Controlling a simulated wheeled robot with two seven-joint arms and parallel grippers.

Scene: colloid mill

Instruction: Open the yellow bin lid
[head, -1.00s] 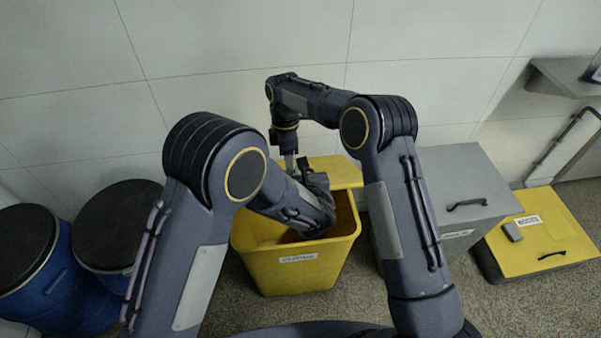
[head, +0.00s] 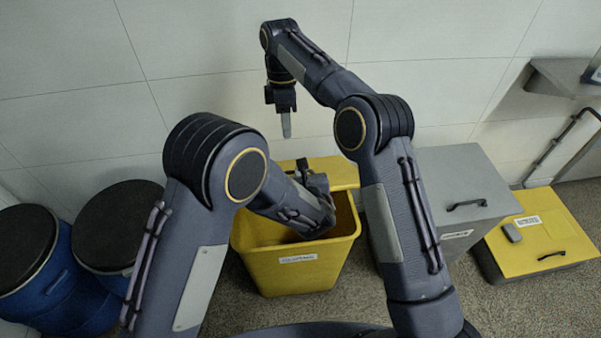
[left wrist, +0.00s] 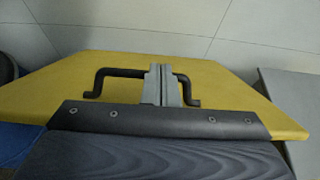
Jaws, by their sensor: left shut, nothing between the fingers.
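The yellow bin (head: 297,271) stands in front of the wall, its mouth uncovered at the front. Its yellow lid (head: 343,171) shows behind the mouth, raised toward the wall and partly hidden by my left arm. In the left wrist view the lid (left wrist: 215,85) fills the middle, with a black handle (left wrist: 122,73) on it. My left gripper (left wrist: 160,72) is shut and empty, its fingers overlapping the handle; contact cannot be told. In the head view its wrist is over the bin mouth. My right gripper (head: 286,130) points down, above and apart from the lid; its finger gap cannot be seen.
Blue drums (head: 30,270) with black lids stand at the left. A grey box (head: 470,180) with a black handle is right of the bin. A low yellow-topped box (head: 545,235) lies further right. The wall is close behind.

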